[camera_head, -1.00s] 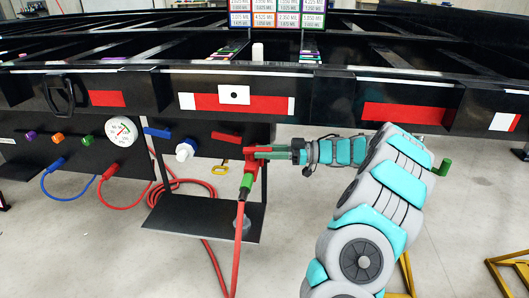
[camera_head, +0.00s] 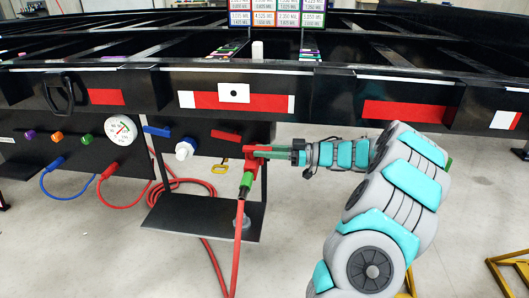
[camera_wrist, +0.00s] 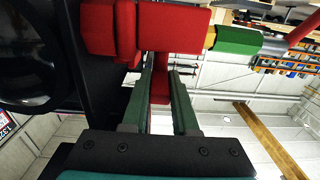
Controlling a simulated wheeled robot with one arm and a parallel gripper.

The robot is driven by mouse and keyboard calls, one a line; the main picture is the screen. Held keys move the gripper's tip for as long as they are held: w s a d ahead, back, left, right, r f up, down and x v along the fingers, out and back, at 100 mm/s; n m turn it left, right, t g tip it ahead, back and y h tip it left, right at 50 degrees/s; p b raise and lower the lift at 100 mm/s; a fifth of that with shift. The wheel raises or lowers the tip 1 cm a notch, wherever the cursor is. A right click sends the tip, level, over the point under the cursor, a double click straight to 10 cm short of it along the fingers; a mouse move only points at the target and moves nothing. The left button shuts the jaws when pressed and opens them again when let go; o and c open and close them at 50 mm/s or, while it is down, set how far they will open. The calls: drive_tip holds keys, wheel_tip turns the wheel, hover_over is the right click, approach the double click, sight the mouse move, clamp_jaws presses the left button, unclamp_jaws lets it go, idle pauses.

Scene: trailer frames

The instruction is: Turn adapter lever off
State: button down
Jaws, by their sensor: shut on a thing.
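The red adapter (camera_head: 250,163) with a green collar (camera_head: 246,181) is at the panel's right end, and a red hose (camera_head: 238,240) hangs from it. My gripper (camera_head: 264,152) reaches in from the right, its green fingers at the adapter. In the wrist view, the adapter body (camera_wrist: 170,28) lies across the top, with the green collar (camera_wrist: 238,41) to the right. My gripper (camera_wrist: 161,88) is shut on a narrow red part between its fingers, which appears to be the adapter lever (camera_wrist: 160,91). The fingers partly hide it.
A blue bar (camera_head: 157,132), a red bar (camera_head: 227,136), a white knob (camera_head: 185,150) and a gauge (camera_head: 121,131) are on the panels left of my gripper. A black shelf (camera_head: 200,222) is below. The black trailer frame (camera_head: 330,98) runs overhead. The floor at right has yellow stands (camera_head: 512,268).

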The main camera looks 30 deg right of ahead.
drive_tip(key=shift+t, duration=0.3)
drive_tip(key=c, duration=0.7)
unclamp_jaws()
drive_tip(key=shift+s+d, duration=0.1)
drive_tip(key=v, duration=0.7)
drive_tip(key=shift+s+d+r, duration=0.1)
drive_tip(key=shift+s+d, duration=0.1)
drive_tip(key=shift+s, duration=0.1)
